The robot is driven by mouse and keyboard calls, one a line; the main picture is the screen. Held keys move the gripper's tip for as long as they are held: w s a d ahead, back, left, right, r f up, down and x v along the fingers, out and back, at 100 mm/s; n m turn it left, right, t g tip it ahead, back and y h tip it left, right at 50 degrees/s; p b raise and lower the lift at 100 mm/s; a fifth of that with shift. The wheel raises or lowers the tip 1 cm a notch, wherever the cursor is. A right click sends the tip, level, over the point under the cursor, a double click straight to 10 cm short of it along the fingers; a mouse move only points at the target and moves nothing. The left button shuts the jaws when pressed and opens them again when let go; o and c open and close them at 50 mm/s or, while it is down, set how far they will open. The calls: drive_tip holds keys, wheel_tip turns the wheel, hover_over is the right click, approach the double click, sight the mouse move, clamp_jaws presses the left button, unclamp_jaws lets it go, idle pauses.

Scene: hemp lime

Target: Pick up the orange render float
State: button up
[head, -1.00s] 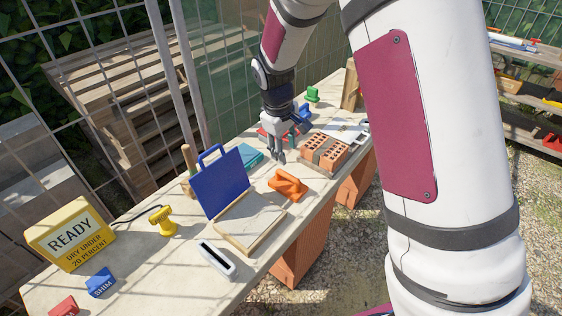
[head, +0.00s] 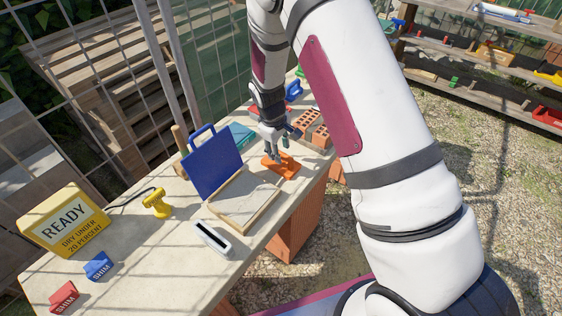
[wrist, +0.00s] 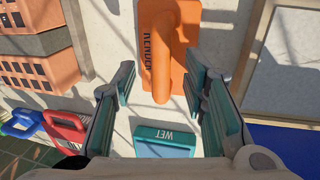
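The orange render float (head: 287,170) lies on the workbench between the framed tray and the bricks. In the wrist view the orange float (wrist: 163,45) is at the top centre, with a raised handle and the dark letters "RENDER" on its plate. My gripper (head: 272,155) is directly over or at the float in the head view and partly covers it. In the wrist view my gripper (wrist: 162,80) is open, one teal-padded finger on each side of the handle's near end. Whether the fingers touch the float cannot be told.
A framed tray (head: 213,208) with an upright blue lid stands left of the float. Perforated bricks (head: 306,122) lie behind it. A teal block marked "WET" (wrist: 166,150) lies below the float in the wrist view. The bench's front edge is close on the right.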

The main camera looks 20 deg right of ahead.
sight(281, 152)
drive_tip(key=f, duration=0.3)
drive_tip(key=shift+w+d+f, duration=0.1)
drive_tip(key=shift+d+f, duration=0.05)
drive_tip(key=shift+d, duration=0.1)
clamp_jaws()
drive_tip(key=shift+w+r, duration=0.1)
drive_tip(key=shift+r, duration=0.8)
drive_tip(key=shift+s+r, duration=0.2)
drive_tip(key=shift+r, duration=0.3)
drive_tip(key=shift+s+r, duration=0.15)
drive_tip(key=shift+r, duration=0.35)
drive_tip(key=s+r, duration=0.1)
drive_tip(key=s, duration=1.4)
drive_tip(key=shift+s+d+r, duration=0.15)
drive_tip(key=shift+s, duration=0.05)
